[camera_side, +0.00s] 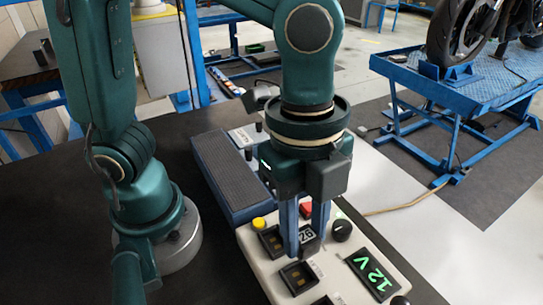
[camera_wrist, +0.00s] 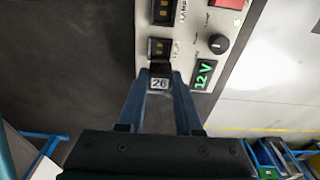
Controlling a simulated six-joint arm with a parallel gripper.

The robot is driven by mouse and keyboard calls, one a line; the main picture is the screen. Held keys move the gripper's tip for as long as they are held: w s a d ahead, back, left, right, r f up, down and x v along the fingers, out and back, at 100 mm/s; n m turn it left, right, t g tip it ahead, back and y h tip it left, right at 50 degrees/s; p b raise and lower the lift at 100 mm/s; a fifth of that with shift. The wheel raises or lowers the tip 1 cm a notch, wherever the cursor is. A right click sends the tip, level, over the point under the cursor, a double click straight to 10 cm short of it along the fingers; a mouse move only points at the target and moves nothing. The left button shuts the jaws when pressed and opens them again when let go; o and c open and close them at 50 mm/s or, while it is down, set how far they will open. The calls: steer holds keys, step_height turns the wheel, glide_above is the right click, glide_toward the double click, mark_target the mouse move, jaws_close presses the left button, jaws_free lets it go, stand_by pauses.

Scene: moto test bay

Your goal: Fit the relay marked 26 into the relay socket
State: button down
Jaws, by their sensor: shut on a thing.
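My gripper (camera_side: 307,243) is shut on a small dark relay with a white label reading 26 (camera_side: 308,236). In the wrist view the relay (camera_wrist: 160,83) sits between my two blue fingertips (camera_wrist: 161,76), its label facing the camera. The relay appears to be above the white panel (camera_side: 250,245); its exact gap cannot be told. Dark sockets show on the panel, one at the back left (camera_side: 270,240) and one in front (camera_side: 298,278). In the wrist view a socket (camera_wrist: 160,48) lies just beyond the relay, another (camera_wrist: 163,12) farther off. Socket labels are hard to read.
The panel carries a black knob (camera_side: 342,230), a red switch (camera_side: 306,210), a yellow button (camera_side: 258,224) and a green 12 V display (camera_side: 371,274). A blue-and-grey box (camera_side: 222,175) stands behind it.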

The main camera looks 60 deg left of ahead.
steer(key=shift+s+f, duration=0.1)
steer(key=shift+f, duration=2.6)
steer(key=shift+f, duration=0.6)
steer(key=c, duration=0.5)
jaws_free()
steer(key=shift+r, duration=3.55)
